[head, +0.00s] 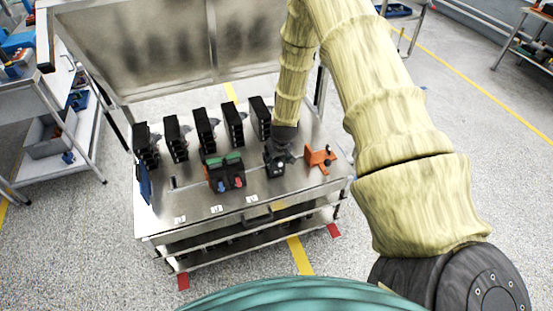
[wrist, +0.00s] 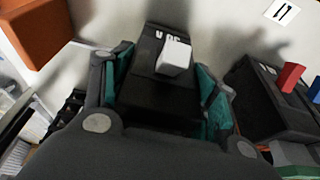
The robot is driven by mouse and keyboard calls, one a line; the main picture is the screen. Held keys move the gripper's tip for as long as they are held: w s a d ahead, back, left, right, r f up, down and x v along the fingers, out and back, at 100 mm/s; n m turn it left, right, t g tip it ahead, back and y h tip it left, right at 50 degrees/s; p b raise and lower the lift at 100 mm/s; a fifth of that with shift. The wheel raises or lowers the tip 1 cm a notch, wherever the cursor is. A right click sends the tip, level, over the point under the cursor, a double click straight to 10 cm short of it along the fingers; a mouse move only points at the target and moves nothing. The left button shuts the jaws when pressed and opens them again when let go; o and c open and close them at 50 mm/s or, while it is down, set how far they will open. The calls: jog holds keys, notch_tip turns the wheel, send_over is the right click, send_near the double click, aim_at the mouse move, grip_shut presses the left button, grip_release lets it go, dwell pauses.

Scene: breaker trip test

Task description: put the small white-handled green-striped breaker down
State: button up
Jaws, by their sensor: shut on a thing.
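The small breaker is a black block with a white handle (wrist: 174,57), held between my gripper's teal-padded fingers (wrist: 168,90) in the wrist view. My gripper is shut on its sides. No green stripe shows on it; much of its body is hidden by my gripper. In the head view my gripper (head: 279,146) points down over the right part of the metal bench top, with the dark breaker (head: 275,170) below it. I cannot tell whether the breaker touches the bench top (head: 300,190).
Left of it stand two black, green-topped breakers with a red (head: 222,186) and a blue handle (head: 239,183). An orange device (head: 320,158) is close on the right. Several tall black units (head: 205,130) line the back. Small white labels (head: 252,199) lie near the front edge.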

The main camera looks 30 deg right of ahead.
jog(key=shift+f, duration=0.4)
jog(key=o, duration=1.6)
jog(key=shift+c, duration=0.2)
